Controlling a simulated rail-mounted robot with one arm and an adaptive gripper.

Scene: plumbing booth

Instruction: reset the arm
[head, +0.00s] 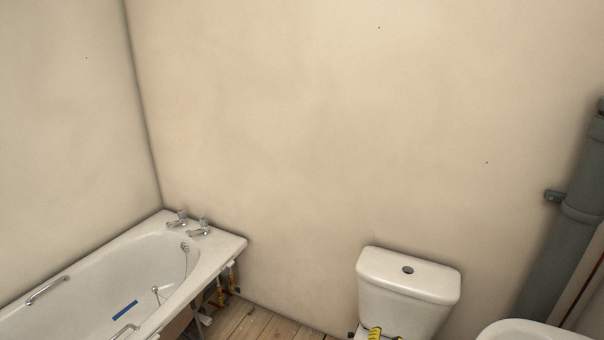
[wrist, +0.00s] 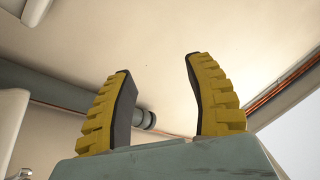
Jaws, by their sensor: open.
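My gripper (wrist: 160,105) shows in the wrist view with two yellow, ridged fingers that have dark inner pads. The fingers stand wide apart with nothing between them. In the head view only a small yellow part of my gripper (head: 374,333) shows at the bottom edge, in front of the toilet. The rest of the arm is out of that view.
A white toilet cistern (head: 408,285) stands against the back wall. A bathtub (head: 75,280) with taps is at the left, with pipes beside its end. A grey soil pipe (head: 570,230) runs down at the right, near a white basin (head: 535,331). Wooden floor (head: 270,326) shows between tub and toilet.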

